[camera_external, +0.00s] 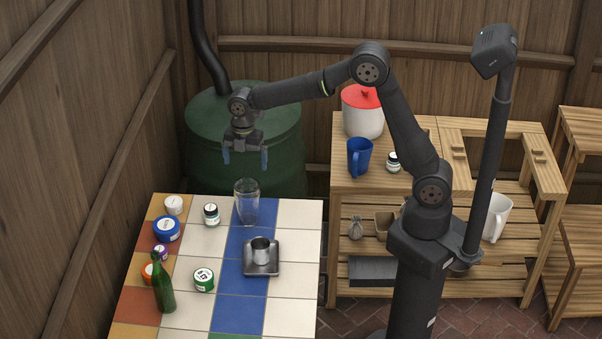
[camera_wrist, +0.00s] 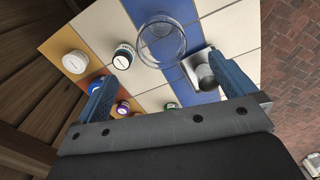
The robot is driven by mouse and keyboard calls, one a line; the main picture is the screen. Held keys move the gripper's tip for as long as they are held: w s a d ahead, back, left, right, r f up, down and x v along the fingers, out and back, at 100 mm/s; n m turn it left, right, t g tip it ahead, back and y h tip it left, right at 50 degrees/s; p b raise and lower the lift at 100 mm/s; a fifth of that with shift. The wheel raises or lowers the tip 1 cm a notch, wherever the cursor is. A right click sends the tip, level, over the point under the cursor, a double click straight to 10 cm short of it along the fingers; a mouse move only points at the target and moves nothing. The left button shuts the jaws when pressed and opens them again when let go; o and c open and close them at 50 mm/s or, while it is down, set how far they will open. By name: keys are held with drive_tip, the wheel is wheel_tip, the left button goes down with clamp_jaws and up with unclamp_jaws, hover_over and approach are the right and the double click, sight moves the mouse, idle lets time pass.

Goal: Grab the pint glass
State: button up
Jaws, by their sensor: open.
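The clear pint glass (camera_external: 246,203) stands upright on the tiled table, near its back edge on the blue tiles. In the wrist view the glass (camera_wrist: 162,42) is seen from above, beyond the fingers and between their directions. My gripper (camera_external: 245,162) is open and empty, pointing down above and a little behind the glass, apart from it. Its two blue fingers also show in the wrist view (camera_wrist: 165,90), spread wide.
Several jars and a green bottle (camera_external: 164,290) stand at the left. A green barrel (camera_external: 240,110) is behind the table. White tiles at right are clear.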

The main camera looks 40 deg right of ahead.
approach(247, 190)
drive_tip(key=s+a+f, duration=0.2)
drive_tip(key=s, duration=0.1)
drive_tip(key=shift+a+f, duration=0.1)
drive_tip(key=shift+f, duration=2.55)
drive_tip(key=shift+c, duration=0.4)
drive_tip(key=c, duration=1.5)
drive_tip(key=shift+r, duration=0.1)
drive_tip(key=shift+c, duration=0.2)
drive_tip(key=shift+r, duration=0.15)
